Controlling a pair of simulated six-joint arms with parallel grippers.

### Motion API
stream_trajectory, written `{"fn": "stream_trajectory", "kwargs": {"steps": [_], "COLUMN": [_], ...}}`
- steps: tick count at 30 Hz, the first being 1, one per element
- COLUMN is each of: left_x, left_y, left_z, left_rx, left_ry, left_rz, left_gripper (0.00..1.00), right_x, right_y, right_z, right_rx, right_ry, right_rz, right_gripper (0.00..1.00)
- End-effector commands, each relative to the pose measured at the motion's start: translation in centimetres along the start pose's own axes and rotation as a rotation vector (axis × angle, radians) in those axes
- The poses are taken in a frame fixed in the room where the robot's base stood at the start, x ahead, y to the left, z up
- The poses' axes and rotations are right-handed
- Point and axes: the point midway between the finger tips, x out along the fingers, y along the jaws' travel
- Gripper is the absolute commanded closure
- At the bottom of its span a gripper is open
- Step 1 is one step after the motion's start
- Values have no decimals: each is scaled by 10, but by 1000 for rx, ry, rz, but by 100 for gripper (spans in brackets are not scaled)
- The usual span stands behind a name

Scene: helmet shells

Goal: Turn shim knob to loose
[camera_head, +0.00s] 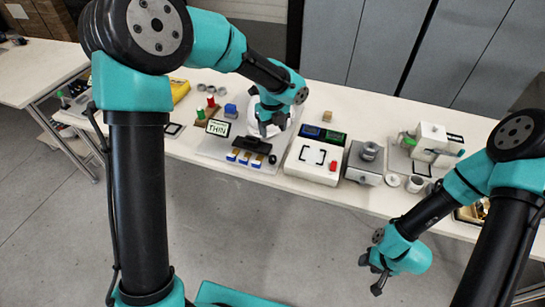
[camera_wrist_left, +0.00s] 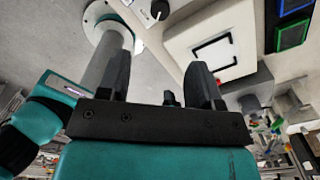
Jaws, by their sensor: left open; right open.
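The shim knob (camera_head: 272,159) is a small black knob at the front right corner of a light grey board (camera_head: 215,150). In the left wrist view a black knob (camera_wrist_left: 160,10) with a pale pointer line shows at the top edge, partly cut off. Its setting cannot be read. A sign (camera_head: 217,128) reading "THIN" stands on the board. My left gripper (camera_head: 272,129) is open and empty, above and behind the knob, apart from it. Its two black fingers also show apart in the left wrist view (camera_wrist_left: 160,85). My right gripper (camera_head: 378,277) is open, low at the right, away from the table.
Blue and green panels (camera_head: 322,134) lie behind. Free floor lies before the table.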

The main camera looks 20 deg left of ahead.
Motion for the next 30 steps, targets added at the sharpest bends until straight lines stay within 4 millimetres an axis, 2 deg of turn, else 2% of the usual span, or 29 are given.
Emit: {"fn": "stream_trajectory", "kwargs": {"steps": [3, 21, 25, 30], "left_x": [22, 122, 135, 142], "left_y": [1, 0, 0, 0], "left_z": [-1, 0, 0, 0], "left_rx": [0, 0, -1, -1], "left_ry": [3, 2, 1, 1], "left_rz": [4, 2, 2, 1], "left_gripper": [41, 41, 41, 41], "right_x": [0, 0, 0, 0], "right_y": [0, 0, 0, 0], "right_z": [0, 0, 0, 0], "right_rx": [0, 0, 0, 0], "right_ry": [0, 0, 0, 0], "right_rz": [0, 0, 0, 0], "right_gripper": [57, 57, 57, 57]}}
